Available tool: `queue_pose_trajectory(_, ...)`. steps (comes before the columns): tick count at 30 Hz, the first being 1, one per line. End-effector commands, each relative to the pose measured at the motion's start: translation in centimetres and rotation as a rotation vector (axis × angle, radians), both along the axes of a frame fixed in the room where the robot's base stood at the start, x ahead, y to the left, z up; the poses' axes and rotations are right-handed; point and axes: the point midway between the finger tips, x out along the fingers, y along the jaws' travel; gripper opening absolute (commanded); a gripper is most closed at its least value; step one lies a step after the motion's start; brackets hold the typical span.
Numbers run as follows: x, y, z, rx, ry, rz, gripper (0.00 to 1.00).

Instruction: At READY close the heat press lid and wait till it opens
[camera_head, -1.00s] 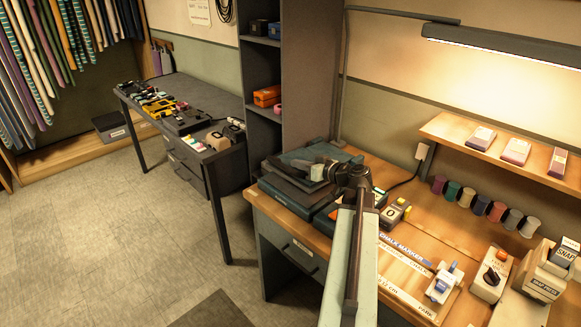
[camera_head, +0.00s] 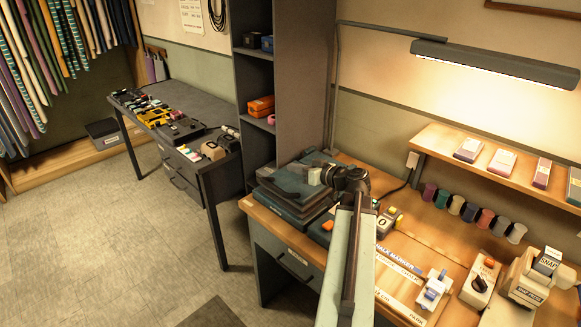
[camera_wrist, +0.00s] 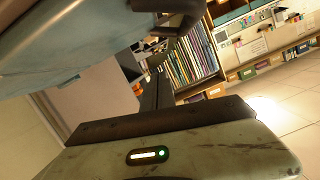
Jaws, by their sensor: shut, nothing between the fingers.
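The heat press (camera_head: 290,205), a dark blue-grey stack of slabs, sits at the left end of the wooden bench. Its upper slab, the lid (camera_head: 285,182), lies low over the base; I cannot tell whether it is fully down. My gripper (camera_head: 316,174) is shut and empty at the top of the press, in front of part of the lid. I cannot tell whether it touches the lid. A READY sign or light on the press is not readable. In the wrist view a blurred blue-grey surface (camera_wrist: 75,50) fills the upper left; I cannot tell what it is.
Right of my arm are a yellow-and-grey box marked 0 (camera_head: 389,221), a blue-levered device (camera_head: 431,290), a black-knobbed device (camera_head: 481,283) and a snap press (camera_head: 529,282). Thread spools (camera_head: 471,211) line the back. A tall shelf (camera_head: 252,95) stands behind the press. Open floor lies left.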

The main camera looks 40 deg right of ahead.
Motion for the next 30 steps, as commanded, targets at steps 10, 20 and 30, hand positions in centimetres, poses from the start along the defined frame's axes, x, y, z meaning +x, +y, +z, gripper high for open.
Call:
queue_pose_trajectory(10,-7.2,-0.2,1.6,0.000,0.000,-0.003,0.00)
queue_pose_trajectory(20,-7.7,-0.1,1.6,-0.001,0.000,0.000,0.00)
queue_pose_trajectory(30,0.6,9.8,2.4,0.000,0.000,0.204,0.00)
